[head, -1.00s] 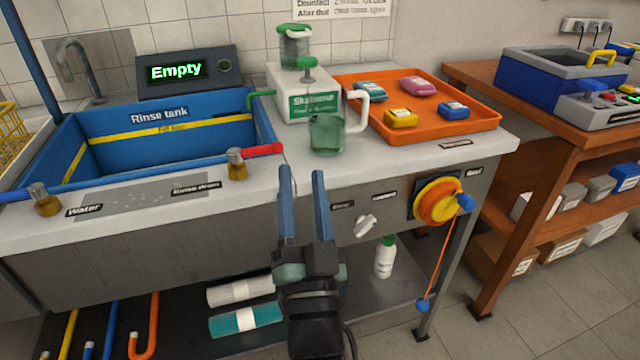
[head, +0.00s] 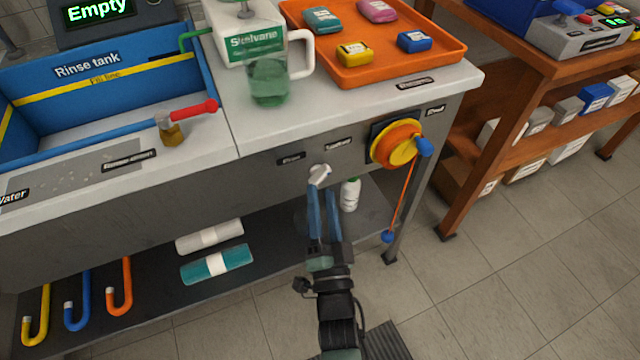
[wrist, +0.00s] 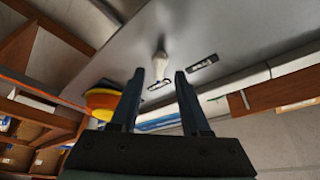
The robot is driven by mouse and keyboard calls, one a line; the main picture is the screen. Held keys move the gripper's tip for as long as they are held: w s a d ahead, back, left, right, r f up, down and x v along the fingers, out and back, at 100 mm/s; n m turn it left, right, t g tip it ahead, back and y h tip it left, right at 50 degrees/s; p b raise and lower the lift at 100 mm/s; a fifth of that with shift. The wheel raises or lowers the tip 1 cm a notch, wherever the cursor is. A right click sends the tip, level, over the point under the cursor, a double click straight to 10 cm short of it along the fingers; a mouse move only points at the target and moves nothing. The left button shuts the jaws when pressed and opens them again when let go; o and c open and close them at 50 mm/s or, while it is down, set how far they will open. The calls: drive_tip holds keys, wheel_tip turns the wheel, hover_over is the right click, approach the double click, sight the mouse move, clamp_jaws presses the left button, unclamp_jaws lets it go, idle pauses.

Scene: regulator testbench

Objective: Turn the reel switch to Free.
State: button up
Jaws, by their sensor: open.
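The reel switch is a small white lever knob (head: 320,175) on the grey front panel of the bench, below two small dark labels. The left label (head: 291,159) seems to read Free; the right label (head: 338,144) is too blurred to read surely. The knob's tip leans up and right in the head view. In the wrist view the knob (wrist: 160,66) stands ahead, between the fingers. My gripper (head: 323,193) is open, its blue fingers just below the knob in the head view; it also shows in the wrist view (wrist: 158,78). I cannot tell whether they touch the knob.
The yellow and orange reel (head: 398,145) with a blue handle and hanging cord sits right of the switch. A white bottle (head: 350,195) stands on the shelf behind my fingers. A green jug (head: 268,82) and an orange tray (head: 445,68) are on the bench top. Floor at right is clear.

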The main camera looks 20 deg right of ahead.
sight(320, 182)
drive_tip(key=shift+x, duration=1.7)
clamp_jaws()
